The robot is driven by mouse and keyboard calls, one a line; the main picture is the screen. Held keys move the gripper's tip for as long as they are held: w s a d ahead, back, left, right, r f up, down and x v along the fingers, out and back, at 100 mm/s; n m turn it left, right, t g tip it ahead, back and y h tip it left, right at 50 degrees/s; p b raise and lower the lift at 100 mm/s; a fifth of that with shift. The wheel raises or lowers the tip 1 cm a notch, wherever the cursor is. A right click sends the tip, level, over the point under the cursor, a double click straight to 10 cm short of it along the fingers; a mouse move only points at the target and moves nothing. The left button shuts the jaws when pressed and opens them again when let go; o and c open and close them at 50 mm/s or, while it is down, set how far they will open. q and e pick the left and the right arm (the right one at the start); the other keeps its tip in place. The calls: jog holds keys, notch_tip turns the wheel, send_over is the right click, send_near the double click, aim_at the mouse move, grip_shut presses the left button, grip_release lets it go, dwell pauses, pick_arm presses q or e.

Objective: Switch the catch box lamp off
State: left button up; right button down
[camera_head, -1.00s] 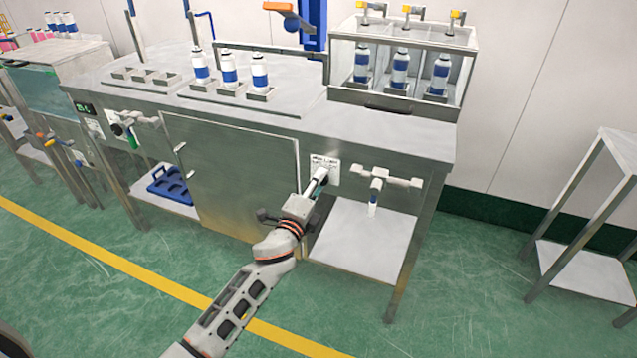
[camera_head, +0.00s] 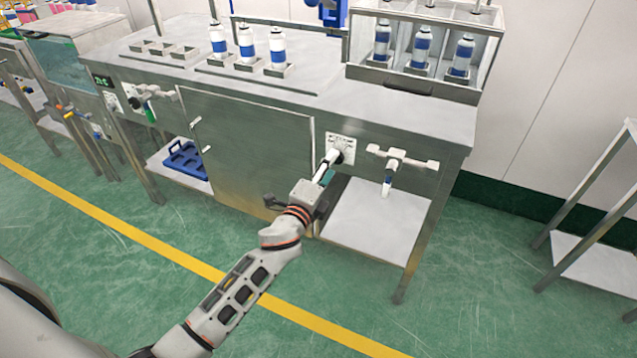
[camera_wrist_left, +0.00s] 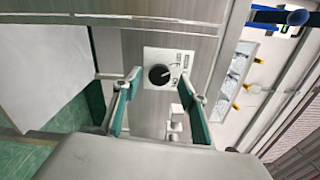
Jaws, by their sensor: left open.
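A white plate with a black round knob (camera_wrist_left: 160,75) is on the steel front of the bench. In the wrist view the knob stands between my open fingers, ahead of them. In the head view the labelled plate (camera_head: 341,148) shows right of the cabinet door, partly behind my gripper. My left gripper (camera_head: 331,166) points at the plate from the front; it also shows in the left wrist view (camera_wrist_left: 158,112), its fingers apart with nothing between them. Whether a fingertip touches the panel cannot be told. My right gripper is not in view. I cannot make out a lamp or a catch box.
The steel cabinet door (camera_head: 250,150) is left of the gripper. A white T-shaped fixture (camera_head: 402,160) is on the panel to the right. A clear-walled case (camera_head: 425,48) with bottles stands on the bench top. The green floor in front is free.

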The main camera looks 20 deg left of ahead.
pick_arm(q)
jog(key=s, duration=0.9)
jog(key=shift+a, duration=0.15)
jog(key=s+d+f+n+g+p, duration=0.1)
jog(key=s+n, duration=0.4)
jog(key=s, duration=0.5)
jog(key=s+d+f+n+g+h+p, duration=0.1)
jog(key=s+f+n+g+p, duration=0.3)
jog(key=s, duration=0.7)
jog(key=s+d+f+n+g+h+p, duration=0.1)
jog(key=s+f+n+p, duration=0.4)
jog(key=s, duration=0.5)
jog(key=shift+s+d+f+n+g+p, duration=0.15)
jog(key=shift+f+n+g+p, duration=0.25)
jog(key=shift+n+g+p, duration=0.35)
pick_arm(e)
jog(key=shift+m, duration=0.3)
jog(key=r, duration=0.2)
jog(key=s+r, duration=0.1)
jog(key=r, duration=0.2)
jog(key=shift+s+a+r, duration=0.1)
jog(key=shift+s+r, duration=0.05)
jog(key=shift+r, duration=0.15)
